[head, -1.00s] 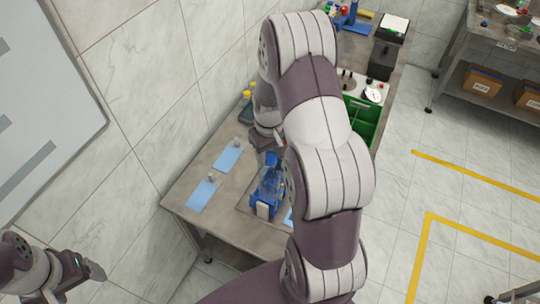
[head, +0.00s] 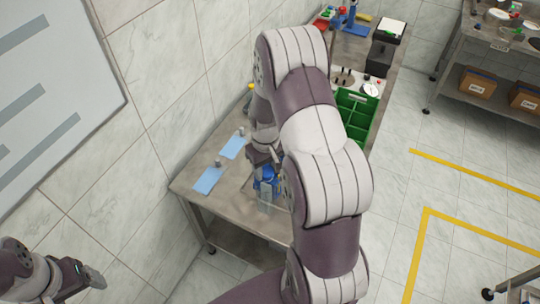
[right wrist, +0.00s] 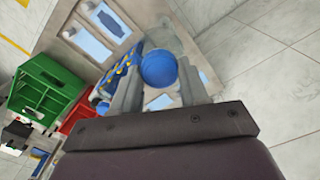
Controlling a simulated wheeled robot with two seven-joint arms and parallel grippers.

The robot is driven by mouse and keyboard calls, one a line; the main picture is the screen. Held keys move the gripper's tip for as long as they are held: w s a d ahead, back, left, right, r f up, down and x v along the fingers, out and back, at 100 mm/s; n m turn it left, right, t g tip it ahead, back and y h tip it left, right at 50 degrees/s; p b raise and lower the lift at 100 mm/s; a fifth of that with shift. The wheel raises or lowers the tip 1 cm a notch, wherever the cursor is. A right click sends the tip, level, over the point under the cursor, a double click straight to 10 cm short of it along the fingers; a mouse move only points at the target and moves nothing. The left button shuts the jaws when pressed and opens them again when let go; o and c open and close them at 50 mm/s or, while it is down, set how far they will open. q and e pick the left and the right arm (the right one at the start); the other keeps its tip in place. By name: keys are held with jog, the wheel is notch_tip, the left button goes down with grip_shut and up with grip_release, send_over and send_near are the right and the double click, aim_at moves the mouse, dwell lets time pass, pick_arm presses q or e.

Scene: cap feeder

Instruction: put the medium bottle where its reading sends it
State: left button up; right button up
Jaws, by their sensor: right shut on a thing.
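In the right wrist view, a bottle with a round blue cap (right wrist: 160,69) is between the two fingers of my right gripper (right wrist: 158,88), which is shut on it. Its clear body shows faintly beyond the cap. In the head view my right gripper (head: 262,160) is over the near part of the bench, partly hidden by my arm, with blue and clear shapes just below it. The bottle's size and reading cannot be made out. My left gripper (head: 92,277) is at the lower left, away from the bench; its jaw opening is unclear.
Two light blue mats (head: 208,180) with small grey items lie on the bench (head: 190,182) at the left. A green divided crate (head: 355,112) stands farther right. A blue rack (right wrist: 124,72) shows beside the gripper. A dark device (head: 380,58) stands at the back.

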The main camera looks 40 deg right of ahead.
jog(key=w+a+f, duration=0.1)
jog(key=a+f, duration=1.1)
jog(key=f, duration=0.5)
jog(key=shift+w, duration=0.2)
